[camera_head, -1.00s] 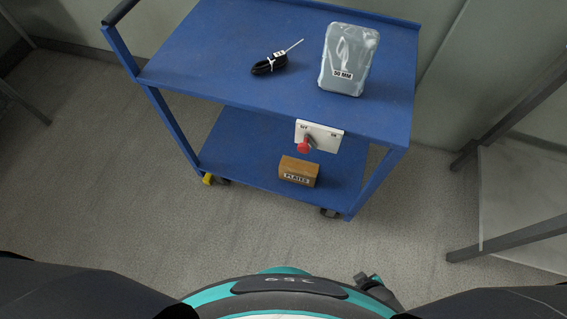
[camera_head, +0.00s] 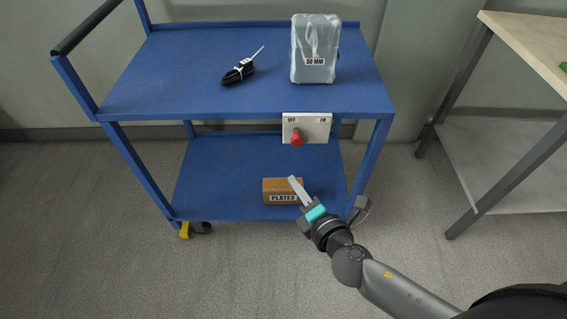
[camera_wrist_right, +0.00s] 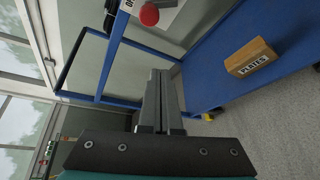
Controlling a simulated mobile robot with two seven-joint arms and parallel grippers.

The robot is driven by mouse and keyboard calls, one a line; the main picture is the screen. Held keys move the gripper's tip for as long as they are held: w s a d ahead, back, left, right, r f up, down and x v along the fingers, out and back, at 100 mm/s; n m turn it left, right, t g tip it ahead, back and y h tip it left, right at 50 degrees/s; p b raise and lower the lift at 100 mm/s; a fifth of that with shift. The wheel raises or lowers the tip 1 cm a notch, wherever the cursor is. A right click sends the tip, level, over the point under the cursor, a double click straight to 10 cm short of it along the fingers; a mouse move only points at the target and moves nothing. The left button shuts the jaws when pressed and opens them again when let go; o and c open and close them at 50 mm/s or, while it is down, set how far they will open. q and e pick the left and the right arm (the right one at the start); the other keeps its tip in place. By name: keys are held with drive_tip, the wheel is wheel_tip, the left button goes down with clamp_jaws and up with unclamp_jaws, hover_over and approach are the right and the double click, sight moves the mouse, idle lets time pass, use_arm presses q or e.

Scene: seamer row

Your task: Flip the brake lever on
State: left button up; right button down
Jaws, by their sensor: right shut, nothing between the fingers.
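The brake lever has a red knob (camera_head: 297,139) on a white plate (camera_head: 319,130) marked OFF at left and ON at right, fixed to the front edge of the blue cart's top shelf. The knob hangs toward the OFF side. The red knob also shows at the top of the right wrist view (camera_wrist_right: 149,14). My right gripper (camera_head: 293,181) is shut and empty, below the knob and apart from it, in front of the box on the lower shelf. In the right wrist view its fingers (camera_wrist_right: 160,80) lie together. My left gripper is not in view.
The blue cart (camera_head: 180,85) carries a wrapped 50 MM block (camera_head: 314,50) and a black cable coil (camera_head: 238,74) on top. A box marked PLATES (camera_head: 280,190) sits on the lower shelf. A bench (camera_head: 530,40) stands at the right.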

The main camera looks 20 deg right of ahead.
sight(300, 140)
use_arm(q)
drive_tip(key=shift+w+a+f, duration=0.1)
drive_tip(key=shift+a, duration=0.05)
use_arm(e)
drive_tip(key=shift+a+r+n+t, duration=0.3)
drive_tip(key=shift+a+r, duration=0.1)
drive_tip(key=shift+r, duration=0.3)
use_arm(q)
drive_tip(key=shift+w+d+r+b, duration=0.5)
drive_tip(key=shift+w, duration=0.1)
use_arm(e)
drive_tip(key=w+d, duration=0.2)
drive_tip(key=w, duration=0.7)
drive_tip(key=shift+f, duration=0.2)
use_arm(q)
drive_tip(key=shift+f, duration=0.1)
use_arm(e)
drive_tip(key=shift+w, duration=0.1)
